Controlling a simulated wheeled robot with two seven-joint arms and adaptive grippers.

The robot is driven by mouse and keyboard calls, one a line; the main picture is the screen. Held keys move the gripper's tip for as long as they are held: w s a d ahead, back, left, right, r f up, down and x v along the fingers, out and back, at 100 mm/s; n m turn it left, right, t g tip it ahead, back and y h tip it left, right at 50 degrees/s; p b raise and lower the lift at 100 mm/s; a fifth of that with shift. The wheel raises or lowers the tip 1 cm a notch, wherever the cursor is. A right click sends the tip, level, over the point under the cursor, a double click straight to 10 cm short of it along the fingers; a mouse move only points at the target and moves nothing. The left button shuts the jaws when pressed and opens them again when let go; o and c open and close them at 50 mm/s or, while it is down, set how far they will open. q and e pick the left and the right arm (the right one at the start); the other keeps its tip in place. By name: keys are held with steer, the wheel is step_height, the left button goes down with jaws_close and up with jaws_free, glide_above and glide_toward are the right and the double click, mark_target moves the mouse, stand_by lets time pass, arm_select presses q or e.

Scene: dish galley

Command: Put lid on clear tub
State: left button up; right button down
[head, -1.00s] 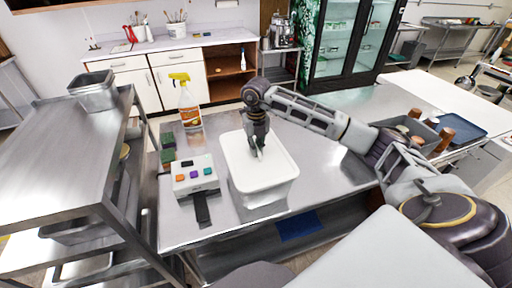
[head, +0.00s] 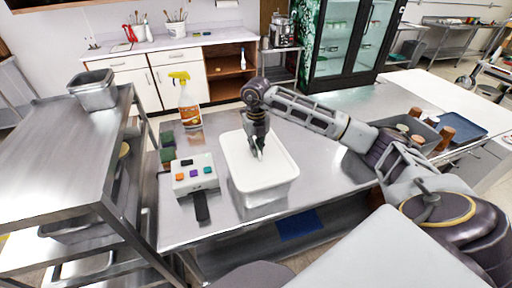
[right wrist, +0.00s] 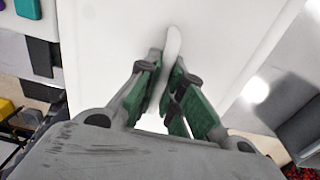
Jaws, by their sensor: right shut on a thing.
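The white lid (head: 262,170) lies over the top of the clear tub (head: 266,194) on the steel table in the head view. From here I cannot tell whether it is fully seated all around. My right gripper (head: 259,152) is above the lid and points down. In the right wrist view my right gripper (right wrist: 166,100) is shut on the upright handle of the lid (right wrist: 100,35), a thin white tab. The lid fills most of that view. The tub is mostly hidden under the lid. My left gripper is not in view.
A box with coloured buttons (head: 195,175) stands just left of the tub. A spray bottle (head: 188,104) and dark green sponges (head: 167,145) are behind it. A grey bin (head: 411,130) with brown cups is at the right. Table right of the tub is clear.

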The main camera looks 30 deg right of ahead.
steer(key=c, duration=1.5)
jaws_free()
steer(key=shift+r, duration=0.1)
steer(key=shift+r+p, duration=2)
steer(key=shift+r, duration=1.4)
steer(key=shift+f, duration=0.1)
